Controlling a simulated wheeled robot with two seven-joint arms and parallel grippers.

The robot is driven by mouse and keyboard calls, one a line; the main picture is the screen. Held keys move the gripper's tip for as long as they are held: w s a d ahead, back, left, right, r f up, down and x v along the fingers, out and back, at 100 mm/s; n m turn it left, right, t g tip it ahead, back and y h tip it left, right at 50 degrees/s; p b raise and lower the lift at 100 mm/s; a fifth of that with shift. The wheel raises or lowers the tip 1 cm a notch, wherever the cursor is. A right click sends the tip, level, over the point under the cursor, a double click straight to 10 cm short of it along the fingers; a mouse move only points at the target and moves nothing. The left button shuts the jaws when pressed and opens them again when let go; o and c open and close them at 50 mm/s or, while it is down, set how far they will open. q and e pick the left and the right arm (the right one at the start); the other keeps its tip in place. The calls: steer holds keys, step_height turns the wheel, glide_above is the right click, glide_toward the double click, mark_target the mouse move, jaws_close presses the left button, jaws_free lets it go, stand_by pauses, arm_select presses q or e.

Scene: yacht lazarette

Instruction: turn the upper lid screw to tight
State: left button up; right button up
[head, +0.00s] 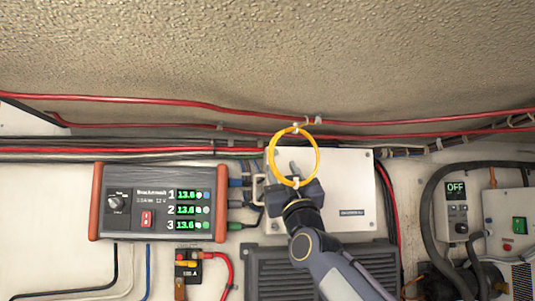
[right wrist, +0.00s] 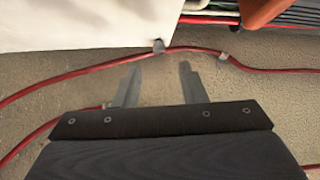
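A white box with a flat lid (head: 345,190) is on the wall in the middle of the head view. Small screw heads show at its right corners, an upper one (head: 367,154) and a lower one; their turn cannot be read. My right gripper (head: 296,172) is in front of the left part of the lid and hides some of it. In the right wrist view the gripper (right wrist: 160,68) is open, its two fingers apart with nothing between them. A white panel (right wrist: 80,22) shows there beyond the fingers. My left gripper is not in view.
A yellow ring (head: 318,157) overlaps the right gripper. Red cables (head: 400,119) run above the box. A charger with orange ends (head: 151,203) is at left; a ribbed dark unit (head: 265,268) is below. A grey OFF-display unit (head: 456,210) is at right.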

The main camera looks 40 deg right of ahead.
mark_target(275, 152)
steer(key=p+x, duration=0.4)
steer(key=x, duration=0.2)
steer(key=shift+c, duration=0.5)
jaws_close()
